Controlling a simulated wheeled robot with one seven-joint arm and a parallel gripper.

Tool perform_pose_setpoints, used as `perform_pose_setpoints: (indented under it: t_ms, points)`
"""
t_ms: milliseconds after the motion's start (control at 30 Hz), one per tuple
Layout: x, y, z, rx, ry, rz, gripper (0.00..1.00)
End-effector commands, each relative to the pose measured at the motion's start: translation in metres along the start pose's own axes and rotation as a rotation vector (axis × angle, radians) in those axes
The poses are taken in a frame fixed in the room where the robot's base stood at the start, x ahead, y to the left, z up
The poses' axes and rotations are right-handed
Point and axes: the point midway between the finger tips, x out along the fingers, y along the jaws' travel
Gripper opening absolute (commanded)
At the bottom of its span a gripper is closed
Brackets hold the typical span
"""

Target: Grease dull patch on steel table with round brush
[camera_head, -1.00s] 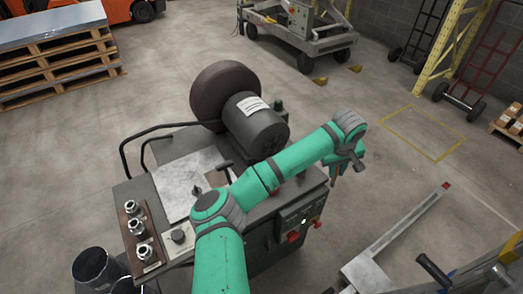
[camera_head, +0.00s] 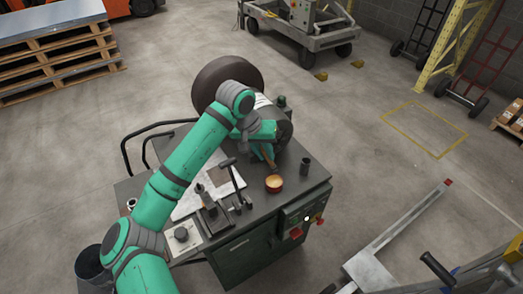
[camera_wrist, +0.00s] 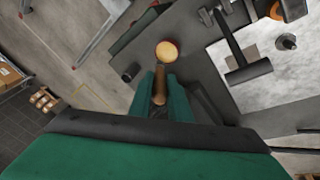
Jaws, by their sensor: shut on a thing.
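My gripper (camera_head: 262,152) is shut on the brown wooden handle of the round brush (camera_head: 268,157), over the table's right part beside the motor. In the wrist view, my green fingers (camera_wrist: 160,88) close around the brush handle (camera_wrist: 159,86); its bristles cannot be made out. A round tin with yellow-orange contents (camera_head: 274,184) stands just in front of the brush; it also shows in the wrist view (camera_wrist: 167,51). The pale steel table plate (camera_head: 184,208) lies left of my gripper, partly behind my arm. A darker, dull-looking area (camera_wrist: 249,54) shows on it near the hammer.
A hammer (camera_head: 232,178) and a dark block tool (camera_head: 212,215) lie on the bench top. A small dark cup (camera_head: 305,165) stands right of the tin. The large dark drum (camera_head: 210,80) rises behind. A round fitting (camera_head: 181,234) sits at the front left.

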Motion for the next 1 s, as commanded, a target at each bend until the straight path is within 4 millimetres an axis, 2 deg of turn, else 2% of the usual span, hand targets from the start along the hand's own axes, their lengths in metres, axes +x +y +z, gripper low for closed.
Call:
perform_pose_setpoints:
  t_ms: [300, 500, 1000]
  points:
    - [0.029, -0.008, 0.007, -0.002, 0.0, -0.001, 0.0]
    - [0.041, -0.012, 0.01, -0.004, 0.001, -0.001, 0.0]
    - [0.046, -0.013, 0.012, -0.005, 0.002, -0.001, 0.0]
